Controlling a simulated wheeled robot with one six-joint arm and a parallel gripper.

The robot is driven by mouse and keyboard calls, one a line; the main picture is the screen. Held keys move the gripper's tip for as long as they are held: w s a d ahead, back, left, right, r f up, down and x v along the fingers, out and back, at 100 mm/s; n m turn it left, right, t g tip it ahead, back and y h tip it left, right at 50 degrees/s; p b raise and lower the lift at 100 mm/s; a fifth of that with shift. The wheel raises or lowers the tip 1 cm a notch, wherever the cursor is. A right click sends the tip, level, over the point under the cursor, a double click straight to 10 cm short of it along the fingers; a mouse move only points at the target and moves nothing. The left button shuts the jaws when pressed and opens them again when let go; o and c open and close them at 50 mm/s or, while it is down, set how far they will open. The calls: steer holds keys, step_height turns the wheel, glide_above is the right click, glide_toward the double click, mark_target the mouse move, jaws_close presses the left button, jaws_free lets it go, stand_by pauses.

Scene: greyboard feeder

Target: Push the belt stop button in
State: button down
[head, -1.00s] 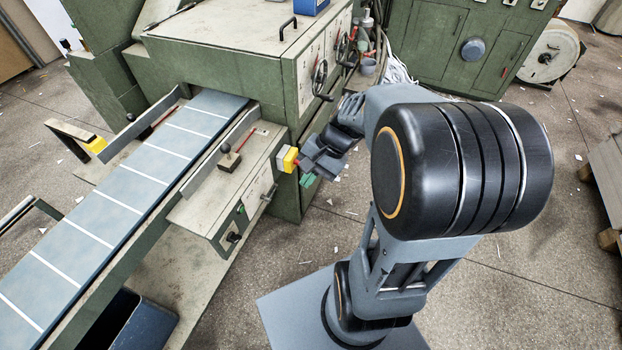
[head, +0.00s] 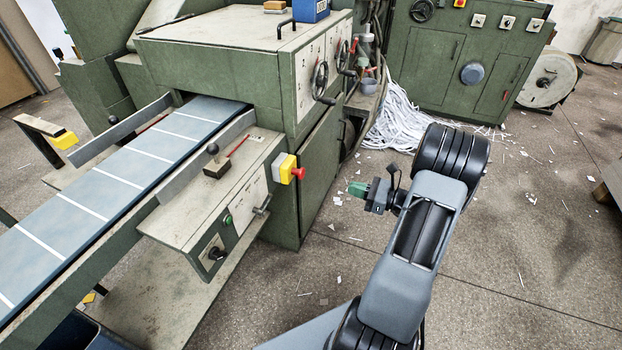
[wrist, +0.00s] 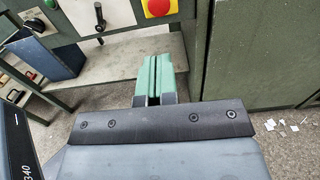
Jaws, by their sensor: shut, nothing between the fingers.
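The belt stop button (head: 299,174) is a red mushroom head standing out from the right side of a yellow box (head: 284,167) at the corner of the belt's control panel. In the wrist view the red button (wrist: 158,7) shows at the top edge, partly cut off, on its yellow box (wrist: 157,16). My gripper (head: 355,188) is shut and empty, its green fingers pointing left toward the button, a little lower and with a clear gap. The green fingers (wrist: 153,70) lie together below the button in the wrist view.
A black-knobbed lever (head: 216,162), a green button (head: 228,220) and a black rotary switch (head: 214,252) sit on or near the panel. The green machine housing (head: 270,200) stands behind the button. Shredded paper (head: 400,118) lies behind; the floor around my arm is mostly clear.

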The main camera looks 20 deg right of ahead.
mark_target(304, 174)
steer(key=shift+a, duration=0.1)
steer(key=b+x, duration=0.2)
steer(key=x, duration=1.2)
steer(key=shift+b, duration=0.35)
